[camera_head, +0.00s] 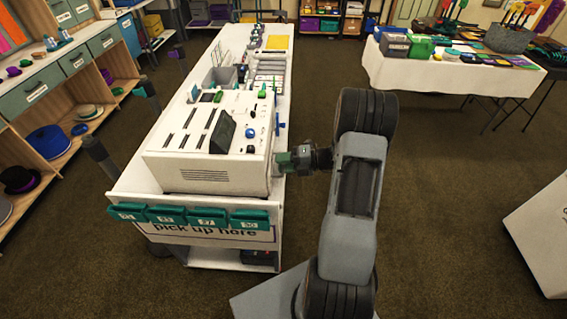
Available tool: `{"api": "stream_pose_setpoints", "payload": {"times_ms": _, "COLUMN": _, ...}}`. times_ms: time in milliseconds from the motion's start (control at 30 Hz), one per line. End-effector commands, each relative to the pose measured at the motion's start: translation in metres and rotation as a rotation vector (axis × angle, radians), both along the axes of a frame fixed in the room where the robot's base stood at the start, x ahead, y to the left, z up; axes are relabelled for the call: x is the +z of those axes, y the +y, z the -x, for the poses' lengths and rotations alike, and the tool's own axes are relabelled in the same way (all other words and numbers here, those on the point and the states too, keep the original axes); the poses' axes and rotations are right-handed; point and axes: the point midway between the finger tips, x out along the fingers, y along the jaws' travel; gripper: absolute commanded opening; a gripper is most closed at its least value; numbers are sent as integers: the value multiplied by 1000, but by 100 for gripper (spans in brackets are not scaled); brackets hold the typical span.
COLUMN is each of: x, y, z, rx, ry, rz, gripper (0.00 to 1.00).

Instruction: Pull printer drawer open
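The printer (215,135) is a white boxy machine on a long white counter. Its sloped top has dark slots, a black screen and several knobs. A blue wheel-like part (279,125) sticks out on its right side. No printer drawer can be made out; the right face is mostly turned away from view. My gripper (286,161) is at the printer's lower right side, close to its front right corner. The gripper looks small and dark green, and whether it touches the printer or holds anything cannot be told.
The counter (232,45) runs back with a grey bin (220,76) and rollers (269,68) behind the printer. Teal numbered tags (207,216) line its front edge. Shelves stand left. A cloth-covered table (440,75) stands back right.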

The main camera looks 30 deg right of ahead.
Motion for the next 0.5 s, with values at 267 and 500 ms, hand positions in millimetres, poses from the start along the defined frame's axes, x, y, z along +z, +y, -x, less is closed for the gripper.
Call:
{"api": "stream_pose_setpoints", "payload": {"times_ms": 267, "x": 0, "y": 0, "z": 0, "rx": 0, "ry": 0, "rz": 0, "gripper": 26}}
{"api": "stream_pose_setpoints", "payload": {"times_ms": 500, "x": 0, "y": 0, "z": 0, "rx": 0, "ry": -1, "rz": 0, "gripper": 3}}
